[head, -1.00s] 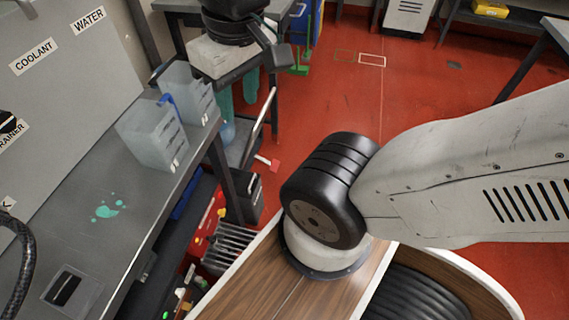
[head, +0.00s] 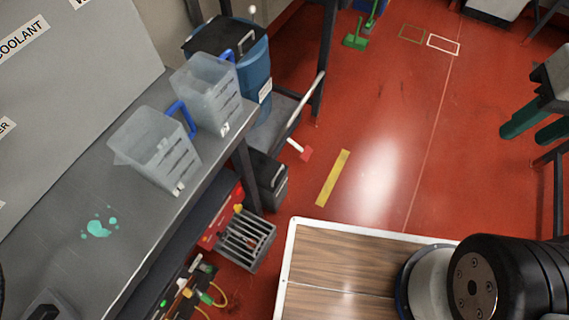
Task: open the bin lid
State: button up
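A blue bin (head: 257,75) with a pale label stands behind the bench end at the upper left of the head view. Its dark lid (head: 205,36) lies across the top and looks closed. A clear jug hides part of the bin's front. My gripper (head: 524,137) is at the right edge, far to the right of the bin. Its two teal fingers are apart with nothing seen between them. Part of the gripper is cut off by the frame edge.
Two clear jugs (head: 160,150) with blue handles stand on the grey bench (head: 60,265). A black container (head: 268,182) and a grey crate (head: 247,240) sit below it. Red floor (head: 390,130) is open in the middle.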

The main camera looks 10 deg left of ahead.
aim_at(268, 172)
jog(key=k, duration=0.55)
jog(key=u, duration=0.9)
jog(key=i, duration=0.45)
jog(key=z, duration=0.05)
jog(key=k, duration=0.45)
jog(key=z, duration=1.35)
jog(key=i, duration=0.8)
jog(key=u, duration=1.7)
